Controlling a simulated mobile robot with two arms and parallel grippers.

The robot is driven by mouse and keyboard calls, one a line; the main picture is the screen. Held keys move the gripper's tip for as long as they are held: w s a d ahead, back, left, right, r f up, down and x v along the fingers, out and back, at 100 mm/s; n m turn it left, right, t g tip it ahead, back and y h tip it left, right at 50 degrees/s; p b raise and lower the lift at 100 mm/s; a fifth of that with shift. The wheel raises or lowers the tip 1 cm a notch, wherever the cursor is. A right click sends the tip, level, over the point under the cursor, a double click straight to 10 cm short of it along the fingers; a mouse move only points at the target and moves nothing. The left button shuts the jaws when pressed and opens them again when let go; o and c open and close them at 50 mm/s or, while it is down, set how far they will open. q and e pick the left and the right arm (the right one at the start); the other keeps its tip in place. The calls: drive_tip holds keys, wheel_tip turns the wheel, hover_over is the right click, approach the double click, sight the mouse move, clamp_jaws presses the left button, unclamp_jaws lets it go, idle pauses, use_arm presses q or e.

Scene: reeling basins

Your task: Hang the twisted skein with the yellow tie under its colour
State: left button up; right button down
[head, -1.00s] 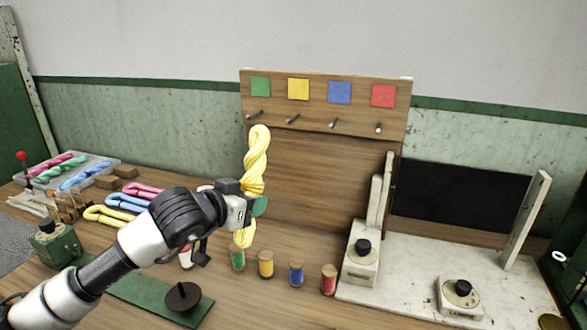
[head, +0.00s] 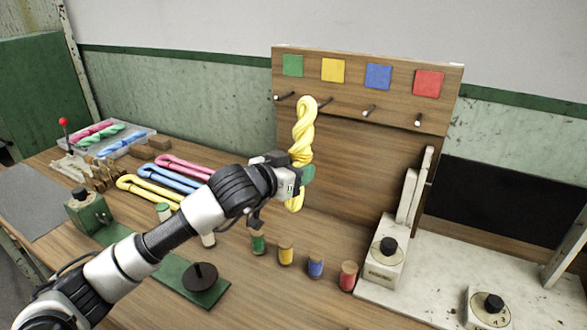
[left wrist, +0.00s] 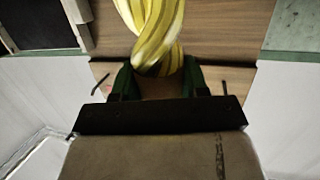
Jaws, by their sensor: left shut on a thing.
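My left gripper (head: 304,176) is shut on the yellow twisted skein (head: 302,130) and holds it upright in front of the wooden peg board (head: 350,150). In the left wrist view the skein (left wrist: 155,30) rises between the dark green fingers (left wrist: 153,82). The yellow square (head: 333,70) is second from left on the board, with a peg (head: 325,102) below it. The skein's top is just left of this peg in the head view; I cannot tell whether they touch. The skein's tie is not visible. My right gripper is not in view.
Green (head: 292,65), blue (head: 378,76) and red (head: 429,83) squares have pegs below them. Several small spools, such as the yellow one (head: 286,253), stand below the board. Looped skeins (head: 172,178) lie at left near a tray (head: 118,143). A white stand (head: 390,262) is at right.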

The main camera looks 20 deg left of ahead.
use_arm(q)
drive_tip(key=shift+w+d+p, duration=0.15)
drive_tip(key=shift+w+p, duration=0.25)
drive_tip(key=shift+w, duration=0.45)
drive_tip(key=a+b+x, duration=0.1)
drive_tip(key=b+x, duration=0.1)
drive_tip(key=x, duration=0.5)
drive_tip(key=shift+w+a, duration=0.2)
drive_tip(key=shift+w, duration=0.55)
drive_tip(key=shift+f, duration=0.15)
drive_tip(key=o, duration=1)
